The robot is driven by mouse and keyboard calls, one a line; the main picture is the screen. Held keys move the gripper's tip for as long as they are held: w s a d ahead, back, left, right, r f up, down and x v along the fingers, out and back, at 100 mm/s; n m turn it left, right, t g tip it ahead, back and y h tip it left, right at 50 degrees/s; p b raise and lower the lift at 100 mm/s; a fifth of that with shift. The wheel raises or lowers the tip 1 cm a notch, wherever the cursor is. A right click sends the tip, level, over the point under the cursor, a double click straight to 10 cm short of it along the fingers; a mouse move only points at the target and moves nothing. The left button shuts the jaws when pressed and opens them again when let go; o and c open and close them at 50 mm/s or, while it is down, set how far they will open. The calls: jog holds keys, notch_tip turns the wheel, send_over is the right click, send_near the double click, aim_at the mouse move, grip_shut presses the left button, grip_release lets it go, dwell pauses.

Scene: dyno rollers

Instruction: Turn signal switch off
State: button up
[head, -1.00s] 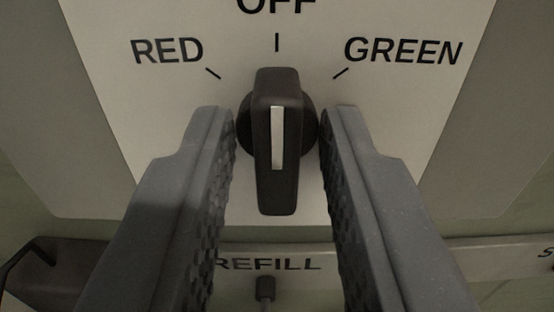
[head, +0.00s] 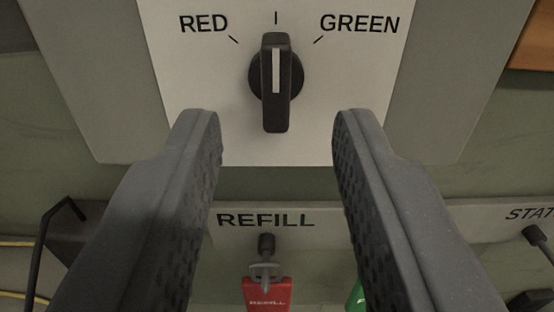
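The signal switch (head: 276,85) is a black rotary knob with a white pointer line, on a white panel (head: 190,60). Its pointer stands straight up, in line with the top middle tick between RED and GREEN. The OFF label is out of view above. My gripper (head: 276,125) is open and empty, its two grey fingers wide apart below and to either side of the knob, not touching it.
Below the panel is a rail (head: 310,218) labelled REFILL, with a red tag (head: 267,293) hanging from a hook. A green item (head: 357,297) is partly hidden behind the right finger. Another hook (head: 537,237) is at the right under a partly cut-off label. A wooden edge (head: 533,42) shows at upper right.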

jog(key=s, duration=0.9)
jog(key=shift+f, duration=0.1)
jog(key=s+r+g, duration=0.1)
jog(key=s+r, duration=0.2)
jog(key=r, duration=0.5)
jog(key=s+r, duration=0.3)
jog(key=r, duration=0.6)
jog(key=s+r+g, duration=0.1)
jog(key=s+r, duration=0.9)
jog(key=s, duration=0.1)
jog(key=shift+s+r+g, duration=0.2)
jog(key=shift+s+g, duration=0.1)
jog(key=shift+s, duration=0.05)
